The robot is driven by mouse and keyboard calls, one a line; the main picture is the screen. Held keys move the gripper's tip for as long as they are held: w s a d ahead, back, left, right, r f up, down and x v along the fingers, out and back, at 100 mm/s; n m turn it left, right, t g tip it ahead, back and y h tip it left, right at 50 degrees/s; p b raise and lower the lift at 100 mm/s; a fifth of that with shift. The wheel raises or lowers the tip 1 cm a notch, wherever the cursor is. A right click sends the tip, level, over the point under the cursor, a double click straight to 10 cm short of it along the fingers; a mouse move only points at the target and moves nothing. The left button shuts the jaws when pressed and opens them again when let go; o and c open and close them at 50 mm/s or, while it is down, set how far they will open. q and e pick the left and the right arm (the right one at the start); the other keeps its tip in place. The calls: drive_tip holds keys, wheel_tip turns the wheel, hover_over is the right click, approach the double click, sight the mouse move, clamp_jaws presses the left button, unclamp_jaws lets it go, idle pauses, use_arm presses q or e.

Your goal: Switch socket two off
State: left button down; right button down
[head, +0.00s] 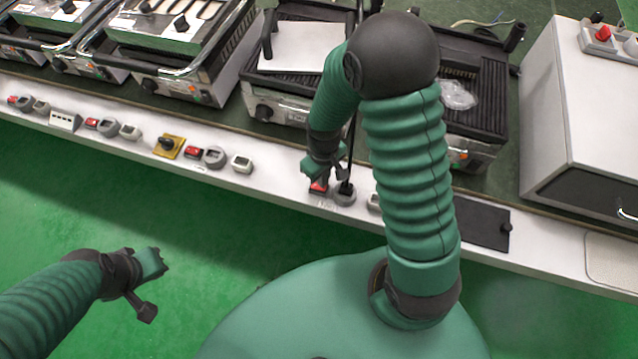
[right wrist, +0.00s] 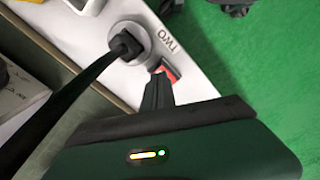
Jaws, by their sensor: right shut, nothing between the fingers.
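The red switch (head: 318,187) of socket two sits on the white front ledge, and it also shows in the right wrist view (right wrist: 169,70) beside the printed label "TWO" (right wrist: 166,36). Next to it is the round grey socket (head: 344,195) with a black plug and cable in it, also in the right wrist view (right wrist: 117,51). My right gripper (head: 325,172) is shut and empty, its tips (right wrist: 160,77) right at the red switch; I cannot tell whether they press it. The switch's tilt is partly hidden by the fingers. My left gripper (head: 155,284) hangs over the green floor, away from the ledge.
The black cable (right wrist: 75,97) runs up close beside my right gripper. More red switches and sockets, and a yellow-plated knob (head: 168,146), line the ledge to the left. Grill appliances (head: 180,85) stand behind. A black plate (head: 482,226) lies to the right.

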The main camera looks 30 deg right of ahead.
drive_tip(key=shift+a, duration=0.15)
drive_tip(key=shift+f, duration=0.2)
drive_tip(key=shift+f+b, duration=0.65)
drive_tip(key=shift+f, duration=0.15)
idle(0.5)
drive_tip(key=shift+r, duration=0.1)
wheel_tip(320, 180, up, 7)
drive_tip(key=p, duration=0.7)
